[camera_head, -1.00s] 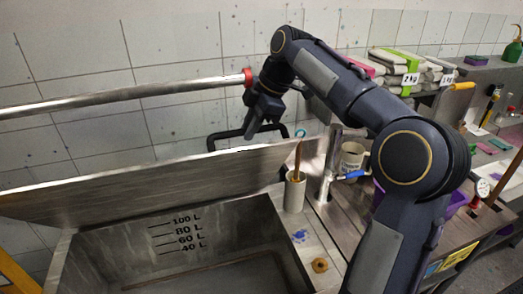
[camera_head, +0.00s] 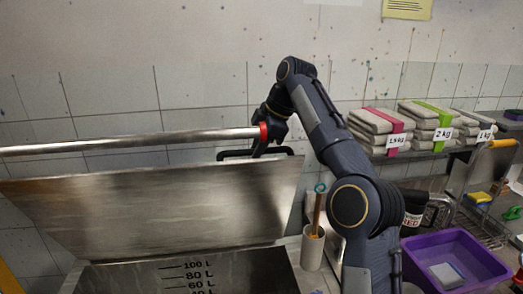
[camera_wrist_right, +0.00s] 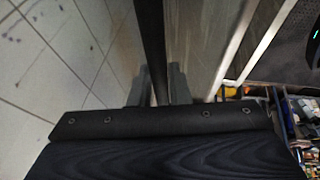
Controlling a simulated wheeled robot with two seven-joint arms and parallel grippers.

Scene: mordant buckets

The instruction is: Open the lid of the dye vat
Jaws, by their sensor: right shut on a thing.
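The dye vat (camera_head: 282,266) is a steel basin with litre marks on its inner wall, at the bottom of the head view. Its steel lid (camera_head: 170,205) stands raised at the back, tilted well up, with its broad face towards me. A black bar handle (camera_head: 226,154) shows at the lid's top edge. My right gripper (camera_head: 262,149) is at this handle. In the right wrist view the black handle bar (camera_wrist_right: 152,50) runs between the two fingers (camera_wrist_right: 157,86), which are shut on it. The lid's steel surface (camera_wrist_right: 197,45) is beside them. My left gripper is out of view.
A steel rail with a red end (camera_head: 264,132) crosses in front of the tiled wall near my right gripper. A pale cup (camera_head: 312,250) holding a wooden-handled tool stands right of the vat. A purple tub (camera_head: 425,262) and stacked bundles (camera_head: 432,122) are further right.

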